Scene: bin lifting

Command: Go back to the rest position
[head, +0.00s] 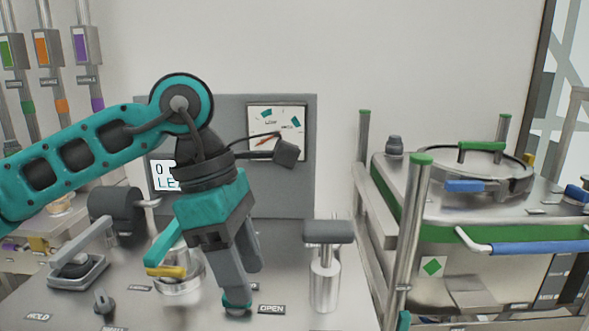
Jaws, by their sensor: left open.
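My left gripper (246,284) hangs from its teal arm, which comes in from the left. It points down over the control panel (215,318), near the label marked OPEN (271,309). Its two grey fingers are apart, and I see nothing held between them. The nearer fingertip has a teal end and appears low over the panel; I cannot tell whether it touches. My right gripper is not in view.
A lever with a grey handle (328,232) stands right of the gripper. Another lever (92,240) is at left. A gauge (277,133) is on the upright panel behind. A lidded vessel (480,170) stands at right, behind metal posts (415,220).

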